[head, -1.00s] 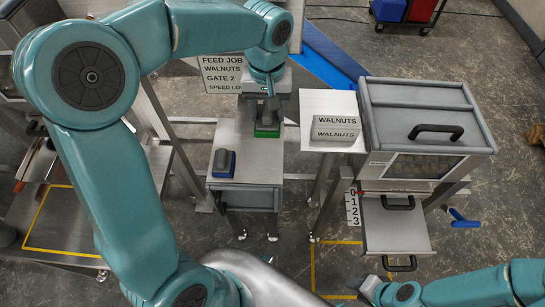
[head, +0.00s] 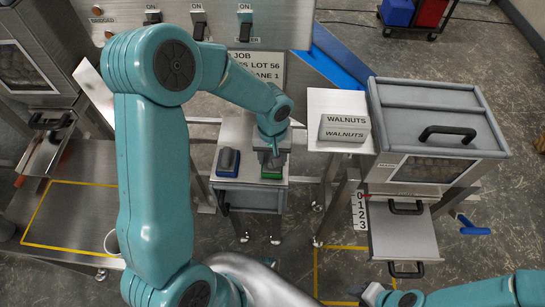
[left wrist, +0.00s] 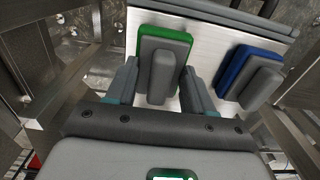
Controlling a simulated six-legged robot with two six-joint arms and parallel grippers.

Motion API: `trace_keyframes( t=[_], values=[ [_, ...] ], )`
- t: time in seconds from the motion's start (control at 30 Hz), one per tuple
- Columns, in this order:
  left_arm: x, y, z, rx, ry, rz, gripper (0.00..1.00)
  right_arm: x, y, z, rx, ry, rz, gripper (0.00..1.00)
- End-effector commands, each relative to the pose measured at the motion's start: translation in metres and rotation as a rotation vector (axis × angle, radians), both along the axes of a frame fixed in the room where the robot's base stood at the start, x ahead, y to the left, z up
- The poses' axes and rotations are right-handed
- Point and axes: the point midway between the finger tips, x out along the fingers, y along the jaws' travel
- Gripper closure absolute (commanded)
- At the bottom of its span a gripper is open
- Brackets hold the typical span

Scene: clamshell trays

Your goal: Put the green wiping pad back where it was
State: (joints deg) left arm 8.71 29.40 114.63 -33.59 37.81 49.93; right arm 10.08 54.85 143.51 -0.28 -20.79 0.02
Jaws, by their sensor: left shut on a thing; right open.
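The green wiping pad (head: 271,174) has a grey grip block on top and is at the front right of a small metal stand top (head: 236,130). My left gripper (head: 270,158) is above it, shut on its grey block. In the left wrist view the block (left wrist: 161,72) sits between the two fingers, with the green edge (left wrist: 150,32) showing beyond. I cannot tell whether the pad touches the stand top. A blue pad (head: 228,163) with a similar block lies to its left, apart from it. My right gripper (head: 372,292) is open at the bottom, away from the stand.
A white shelf holds a WALNUTS block (head: 344,128) right of the stand. A grey hopper (head: 430,110) with black handles and a tray (head: 402,232) stands farther right. A switch panel (head: 200,25) is behind. A bench with a yellow outline (head: 70,215) is at left.

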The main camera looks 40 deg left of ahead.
Motion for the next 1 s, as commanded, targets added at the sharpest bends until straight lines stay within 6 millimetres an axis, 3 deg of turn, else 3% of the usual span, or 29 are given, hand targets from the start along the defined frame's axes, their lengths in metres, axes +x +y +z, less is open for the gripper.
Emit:
trace_keyframes(
  t=[0.07, 0.43, 0.47, 0.5, 0.53, 0.83, 1.0],
  values=[
    [0.000, 0.000, -0.008, -0.001, 0.001, 0.000, 0.76, 0.000, 0.000, -0.001, 0.000, 0.000, 0.000, 0.57],
    [0.001, 0.000, -0.012, 0.000, -0.001, 0.000, 0.76, 0.000, 0.000, -0.007, 0.000, 0.000, 0.000, 0.57],
    [0.001, 0.000, -0.011, 0.000, -0.001, 0.000, 0.38, 0.000, 0.000, -0.005, 0.000, 0.000, 0.000, 0.57],
    [0.001, 0.000, -0.010, 0.000, -0.001, 0.000, 0.25, 0.000, 0.000, -0.005, 0.000, 0.000, 0.000, 0.57],
    [0.001, 0.000, -0.010, 0.000, -0.001, 0.000, 0.22, 0.000, 0.000, -0.005, 0.000, 0.000, 0.000, 0.57],
    [0.000, 0.000, -0.008, 0.000, -0.001, 0.000, 0.22, 0.000, 0.000, -0.002, 0.000, 0.000, 0.000, 0.57],
    [0.002, 0.000, 0.014, 0.001, -0.006, 0.002, 0.22, 0.000, 0.000, 0.003, 0.000, 0.000, 0.000, 0.57]
  ],
)
